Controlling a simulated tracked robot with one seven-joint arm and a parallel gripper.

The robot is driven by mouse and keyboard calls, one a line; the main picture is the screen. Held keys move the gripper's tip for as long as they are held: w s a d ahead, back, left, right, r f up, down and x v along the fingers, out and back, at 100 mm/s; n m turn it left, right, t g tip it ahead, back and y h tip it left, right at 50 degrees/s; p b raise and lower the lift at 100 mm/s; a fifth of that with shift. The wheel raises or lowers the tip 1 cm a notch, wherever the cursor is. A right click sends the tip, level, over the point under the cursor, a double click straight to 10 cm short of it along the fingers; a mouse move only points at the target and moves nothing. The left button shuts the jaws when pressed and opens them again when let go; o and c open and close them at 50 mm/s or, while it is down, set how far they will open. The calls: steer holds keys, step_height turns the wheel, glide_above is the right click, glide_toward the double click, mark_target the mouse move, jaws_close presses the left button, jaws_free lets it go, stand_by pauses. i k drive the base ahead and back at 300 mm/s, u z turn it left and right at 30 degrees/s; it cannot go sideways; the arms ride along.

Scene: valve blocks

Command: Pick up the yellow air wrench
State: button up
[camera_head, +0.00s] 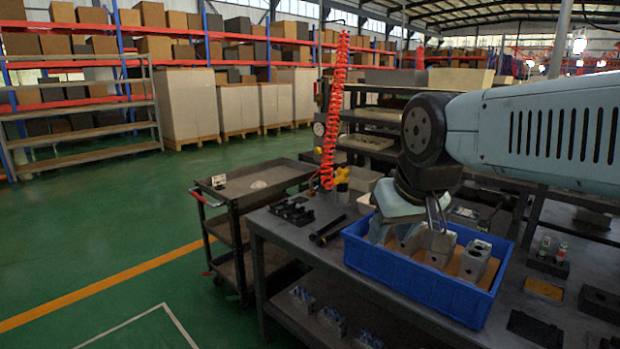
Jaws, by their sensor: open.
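The yellow air wrench (342,177) is small in view, near the back left of the dark workbench (257,226). It is at the lower end of a red coiled hose (337,110) that hangs from above. I cannot tell whether it rests on the bench or hangs. My gripper (380,231) points down over the left part of a blue bin (415,281), to the right of the wrench and nearer to me. It is open. The exact fingertip gap is small and partly hidden, and I see nothing held.
Grey valve blocks (474,260) stand in the blue bin. A black hammer-like tool (327,230) and dark parts (291,213) lie left of the bin. A dark cart (252,184) stands behind the bench's left end. Green floor is open at left.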

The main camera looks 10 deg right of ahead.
mark_target(341, 181)
steer(key=u, duration=0.4)
steer(key=i, duration=1.45)
